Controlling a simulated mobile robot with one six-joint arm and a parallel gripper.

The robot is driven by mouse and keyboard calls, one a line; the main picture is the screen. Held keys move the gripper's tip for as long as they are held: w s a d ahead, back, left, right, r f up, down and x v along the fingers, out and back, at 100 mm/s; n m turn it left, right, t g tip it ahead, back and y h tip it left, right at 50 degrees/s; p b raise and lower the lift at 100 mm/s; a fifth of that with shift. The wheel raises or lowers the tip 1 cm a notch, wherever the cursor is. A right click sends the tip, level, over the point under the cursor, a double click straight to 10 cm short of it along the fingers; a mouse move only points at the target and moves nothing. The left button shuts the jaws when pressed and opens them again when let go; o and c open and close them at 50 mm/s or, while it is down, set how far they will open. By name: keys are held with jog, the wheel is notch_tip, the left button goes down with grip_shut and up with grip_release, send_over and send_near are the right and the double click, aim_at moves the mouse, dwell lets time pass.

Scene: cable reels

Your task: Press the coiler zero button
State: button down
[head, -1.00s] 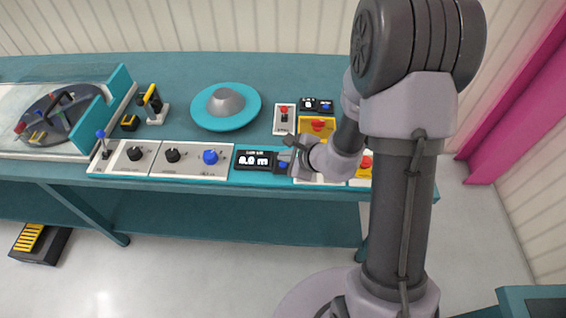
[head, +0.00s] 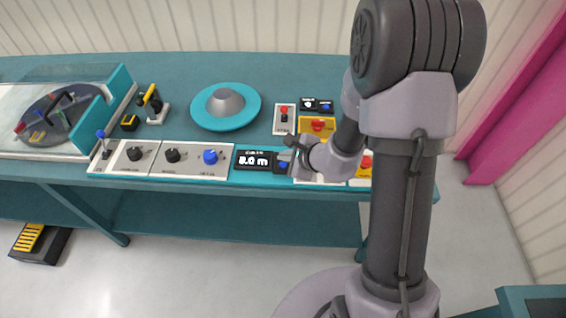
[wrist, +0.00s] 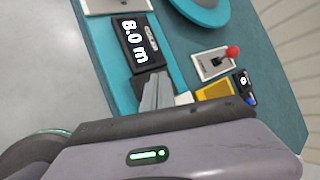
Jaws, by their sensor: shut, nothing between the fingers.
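The coiler display (head: 254,160) is a black box at the bench's front edge and reads about 8.0 m. It also shows in the wrist view (wrist: 138,40), reading 8.0 m. A blue button (head: 283,165) sits on a black base just right of the display. My gripper (head: 287,156) is shut and empty, its tips right at or above this button; contact cannot be told. In the wrist view the shut fingers (wrist: 157,92) point at the display's near end and hide the button.
A panel with a blue knob (head: 210,157) lies left of the display. A red-knobbed lever (head: 284,114), a yellow box with a red button (head: 318,125) and a second small display with a blue button (head: 326,105) stand behind. A teal disc (head: 226,106) sits mid-bench.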

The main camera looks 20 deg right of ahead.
aim_at(285, 166)
jog(key=shift+f, duration=0.1)
jog(key=shift+f+b, duration=0.4)
jog(key=shift+b, duration=0.3)
jog(key=shift+f+b, duration=0.4)
jog(key=shift+b, duration=0.15)
dwell(0.3)
jog(key=shift+r, duration=0.1)
jog(key=shift+r+p, duration=0.5)
jog(key=shift+r, duration=0.25)
jog(key=shift+r, duration=0.15)
notch_tip(285, 166, up, 5)
jog(key=p, duration=0.3)
jog(key=shift+p, duration=0.3)
dwell(0.3)
